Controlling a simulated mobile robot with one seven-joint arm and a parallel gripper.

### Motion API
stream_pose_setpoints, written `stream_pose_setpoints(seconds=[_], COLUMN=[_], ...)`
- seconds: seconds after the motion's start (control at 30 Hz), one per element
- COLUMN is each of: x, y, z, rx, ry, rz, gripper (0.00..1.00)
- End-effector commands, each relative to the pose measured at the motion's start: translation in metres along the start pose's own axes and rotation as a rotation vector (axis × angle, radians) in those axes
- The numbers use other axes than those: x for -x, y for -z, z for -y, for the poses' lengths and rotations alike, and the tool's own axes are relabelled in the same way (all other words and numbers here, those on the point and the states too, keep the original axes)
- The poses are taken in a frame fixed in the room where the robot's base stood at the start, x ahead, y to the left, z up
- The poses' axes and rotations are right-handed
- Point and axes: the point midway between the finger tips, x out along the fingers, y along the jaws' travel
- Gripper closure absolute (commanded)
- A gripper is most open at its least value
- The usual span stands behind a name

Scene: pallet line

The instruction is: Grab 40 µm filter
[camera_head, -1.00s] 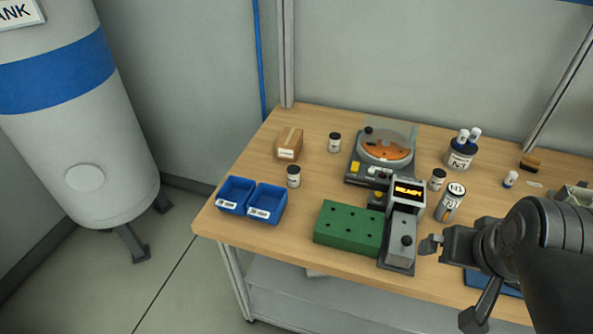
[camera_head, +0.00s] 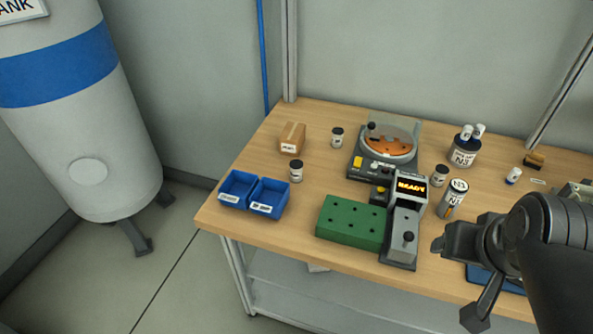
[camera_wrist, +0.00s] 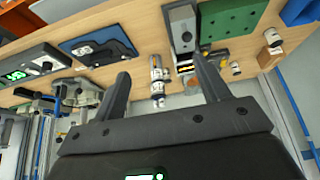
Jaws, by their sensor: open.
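No thing is legibly marked as the 40 µm filter, so I cannot tell which it is. A larger jar marked N-something (camera_head: 453,199) stands right of the grey READY device (camera_head: 404,225). My gripper (camera_head: 440,243) is at the bench's front right, just right of that device. In the wrist view my gripper (camera_wrist: 164,76) is open, its fingers apart and empty, with a cylindrical jar (camera_wrist: 157,82) seen beyond the gap.
Two blue bins (camera_head: 221,198) and (camera_head: 252,208) sit at the left front edge.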

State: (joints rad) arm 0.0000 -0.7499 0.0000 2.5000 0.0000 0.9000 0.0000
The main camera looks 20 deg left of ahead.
Motion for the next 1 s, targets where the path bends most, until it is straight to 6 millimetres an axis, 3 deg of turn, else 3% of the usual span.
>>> stream_pose_setpoints(seconds=[0.1, 0.33, 0.47, 0.77, 1.0], x=[0.0, 0.0, -0.002, -0.028, -0.067], y=[0.0, 0.001, 0.012, 0.088, 0.145], z=[0.0, 0.0, 0.005, 0.045, 0.102], rx=[0.0, 0.0, 0.005, 0.02, 0.037], ry=[0.0, 0.001, 0.008, 0.041, 0.056], rz=[0.0, 0.0, 0.008, 0.045, 0.071], gripper=[0.42, 0.42, 0.42, 0.42, 0.42])
